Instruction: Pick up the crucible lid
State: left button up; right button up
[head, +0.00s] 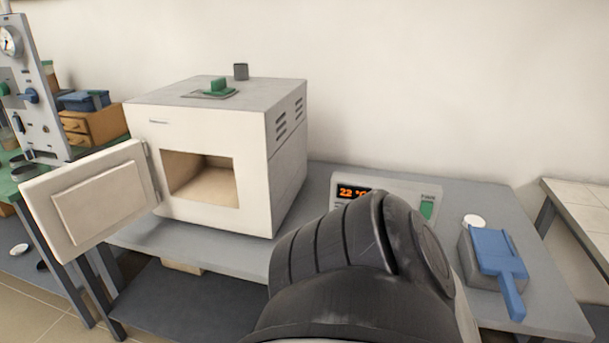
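A small white round piece (474,221), which looks like the crucible lid, is on the right part of the grey table, behind a grey block. It is small in the picture, and I cannot tell whether a crucible is beneath it. A dark, ribbed link of my own arm fills the lower middle and hides part of the table and the controller. Neither gripper shows in the head view, so I cannot see what they hold.
The white furnace (205,125) stands on the grey table (325,190) with its door (95,200) swung open to the left. A controller (400,190) reads about 22 °C. A blue scoop-like tool (497,255) lies on the grey block (470,262). Another table (580,205) is at right.

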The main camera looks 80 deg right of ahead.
aim_at(475, 219)
jog(key=u, duration=0.15)
jog(key=k, duration=2.05)
jog(key=z, duration=1.15)
